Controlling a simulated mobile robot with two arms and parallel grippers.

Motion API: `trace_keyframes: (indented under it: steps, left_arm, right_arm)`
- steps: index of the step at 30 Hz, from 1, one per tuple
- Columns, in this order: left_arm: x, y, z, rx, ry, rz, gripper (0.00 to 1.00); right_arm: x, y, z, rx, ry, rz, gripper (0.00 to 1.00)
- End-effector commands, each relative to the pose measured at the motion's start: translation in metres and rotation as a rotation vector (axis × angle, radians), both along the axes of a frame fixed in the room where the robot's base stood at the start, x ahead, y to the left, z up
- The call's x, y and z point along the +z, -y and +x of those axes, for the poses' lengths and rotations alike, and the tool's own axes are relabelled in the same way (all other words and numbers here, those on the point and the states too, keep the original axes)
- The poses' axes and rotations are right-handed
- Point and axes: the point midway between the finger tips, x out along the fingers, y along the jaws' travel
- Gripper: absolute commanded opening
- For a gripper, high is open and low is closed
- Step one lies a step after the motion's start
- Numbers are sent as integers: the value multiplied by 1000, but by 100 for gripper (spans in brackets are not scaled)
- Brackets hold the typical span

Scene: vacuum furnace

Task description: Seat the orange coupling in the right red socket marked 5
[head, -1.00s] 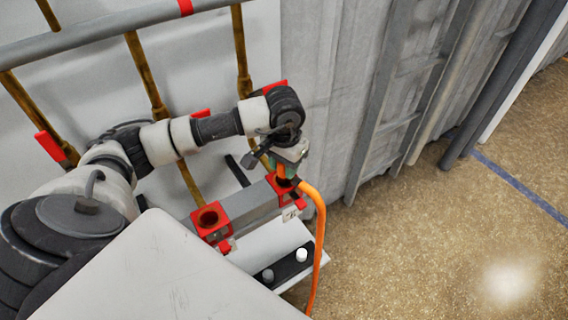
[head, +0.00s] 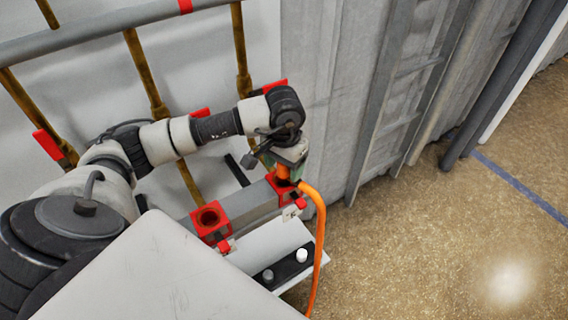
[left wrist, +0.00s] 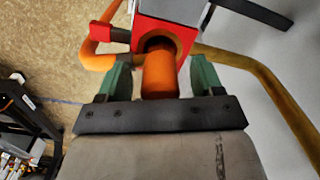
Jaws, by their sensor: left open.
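The orange coupling (left wrist: 160,76) stands in the mouth of the right red socket (left wrist: 186,40), seen in the left wrist view. Its near end sticks out of the opening; how deep it sits is hidden. In the head view the coupling (head: 283,173) shows just above the right red socket (head: 272,180), partly covered by my gripper. My left gripper (left wrist: 162,80) is open, with one green finger on each side of the coupling and a visible gap on both sides. It also shows in the head view (head: 289,166). My right gripper is not in view.
An empty red socket (head: 209,217) sits to the left on the same grey bar (head: 250,203). A black strip with white and grey knobs (head: 285,267) lies below. Brass pipes (head: 150,80) run behind my arm.

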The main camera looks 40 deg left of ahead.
Motion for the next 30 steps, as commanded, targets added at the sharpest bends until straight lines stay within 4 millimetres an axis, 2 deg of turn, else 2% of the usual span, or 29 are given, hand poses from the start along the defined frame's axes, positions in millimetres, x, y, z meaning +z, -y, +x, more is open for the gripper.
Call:
trace_keyframes:
  steps: [4, 7, 15, 21, 30]
  left_arm:
    - [3, 0, 0, 0, 0, 0, 66]
    - [14, 0, 1, 0, 4, 0, 66]
    - [68, 0, 1, -1, 6, 0, 66]
    - [98, 0, 1, 0, 3, -1, 66]
    - [108, 0, 0, -1, 0, -1, 66]
  right_arm:
    - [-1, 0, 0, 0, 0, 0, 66]
    - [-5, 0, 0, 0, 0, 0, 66]
    - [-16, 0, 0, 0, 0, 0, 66]
    - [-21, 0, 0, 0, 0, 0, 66]
    - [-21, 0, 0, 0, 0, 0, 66]
